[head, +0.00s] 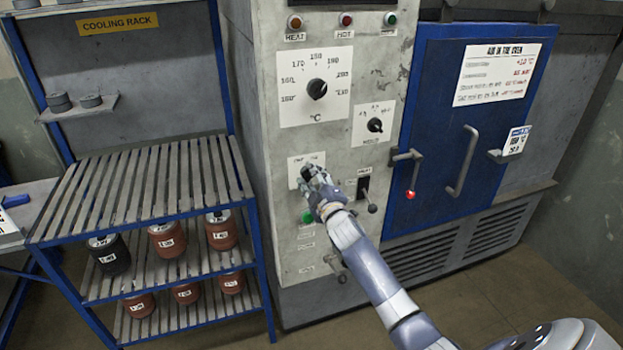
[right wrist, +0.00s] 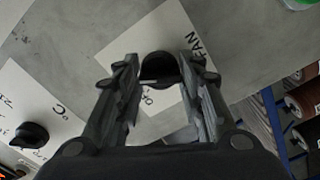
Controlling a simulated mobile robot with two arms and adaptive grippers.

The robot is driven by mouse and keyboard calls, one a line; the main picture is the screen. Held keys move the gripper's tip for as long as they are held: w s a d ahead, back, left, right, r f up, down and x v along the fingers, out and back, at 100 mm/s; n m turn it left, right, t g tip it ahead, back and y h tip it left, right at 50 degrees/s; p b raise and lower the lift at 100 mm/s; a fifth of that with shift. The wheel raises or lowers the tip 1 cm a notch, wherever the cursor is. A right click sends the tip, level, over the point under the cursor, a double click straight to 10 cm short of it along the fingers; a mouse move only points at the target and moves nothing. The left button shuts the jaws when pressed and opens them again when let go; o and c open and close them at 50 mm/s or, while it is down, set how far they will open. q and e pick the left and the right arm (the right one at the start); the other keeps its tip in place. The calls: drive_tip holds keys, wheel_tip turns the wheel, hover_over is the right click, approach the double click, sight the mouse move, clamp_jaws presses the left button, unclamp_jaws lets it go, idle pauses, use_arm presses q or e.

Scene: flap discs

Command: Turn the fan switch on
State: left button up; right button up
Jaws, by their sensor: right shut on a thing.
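The fan switch is a black rotary knob (right wrist: 157,67) on a white plate (right wrist: 125,52) marked FAN, seen in the right wrist view. In the head view its plate (head: 294,162) is on the grey oven control panel, and my gripper hides the knob. My right gripper (head: 312,174) is at this plate, and its fingers are shut on the knob, one on each side, in the right wrist view (right wrist: 160,75). The plate's small lettering is partly covered by the fingers. My left gripper is not in view.
Above are a temperature dial (head: 317,88) and a smaller knob (head: 375,125). A lever switch (head: 367,193) and a green button (head: 307,216) are close to my gripper.

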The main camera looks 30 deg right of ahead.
drive_tip(key=shift+f, duration=0.1)
idle(0.3)
drive_tip(key=o, duration=1.1)
drive_tip(key=shift+c, duration=0.2)
drive_tip(key=v, duration=1.2)
